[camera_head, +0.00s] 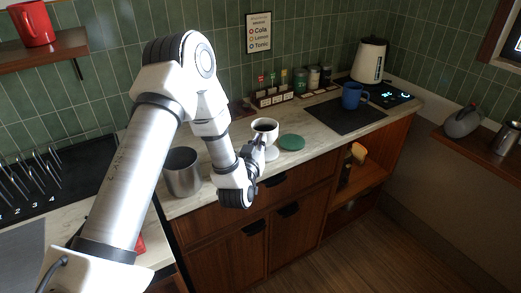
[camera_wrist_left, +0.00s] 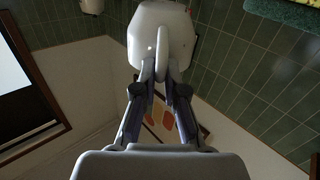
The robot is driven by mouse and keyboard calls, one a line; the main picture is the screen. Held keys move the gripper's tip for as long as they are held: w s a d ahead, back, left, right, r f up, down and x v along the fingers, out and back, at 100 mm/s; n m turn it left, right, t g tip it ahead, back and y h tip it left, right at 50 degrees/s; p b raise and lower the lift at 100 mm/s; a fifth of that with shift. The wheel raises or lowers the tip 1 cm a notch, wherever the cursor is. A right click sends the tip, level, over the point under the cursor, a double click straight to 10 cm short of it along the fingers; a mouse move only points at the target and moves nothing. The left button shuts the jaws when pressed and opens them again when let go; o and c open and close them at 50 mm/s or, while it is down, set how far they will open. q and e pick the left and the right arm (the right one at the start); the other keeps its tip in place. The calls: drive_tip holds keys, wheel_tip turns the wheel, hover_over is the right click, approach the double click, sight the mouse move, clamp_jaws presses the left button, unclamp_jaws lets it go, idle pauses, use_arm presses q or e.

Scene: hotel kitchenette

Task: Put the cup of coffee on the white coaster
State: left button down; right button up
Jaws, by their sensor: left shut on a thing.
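The white cup of coffee (camera_head: 264,127) is upright, dark coffee showing in its top, over the counter's front part. My left gripper (camera_head: 258,146) is shut on its handle from the front. In the left wrist view the two fingers (camera_wrist_left: 160,75) close on the handle of the white cup (camera_wrist_left: 172,30). A white surface (camera_head: 272,153) shows just below the cup, partly covered by the gripper; it looks like the white coaster. I cannot tell whether the cup touches it. My right gripper is in neither view.
A green coaster (camera_head: 292,142) lies just right of the cup. A metal canister (camera_head: 182,172) stands to the left, near my arm. A blue mug (camera_head: 351,96) stands on a dark mat (camera_head: 335,118), with a kettle (camera_head: 369,61) behind. A rack of small packets (camera_head: 271,96) stands by the wall.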

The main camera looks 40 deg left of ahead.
use_arm(q)
drive_tip(key=shift+w+f, duration=0.15)
drive_tip(key=shift+w, duration=0.15)
drive_tip(key=shift+f+p, duration=0.4)
drive_tip(key=shift+f, duration=1.2)
drive_tip(key=shift+s+f, duration=0.1)
drive_tip(key=c, duration=1.2)
unclamp_jaws()
drive_tip(key=shift+c, duration=0.2)
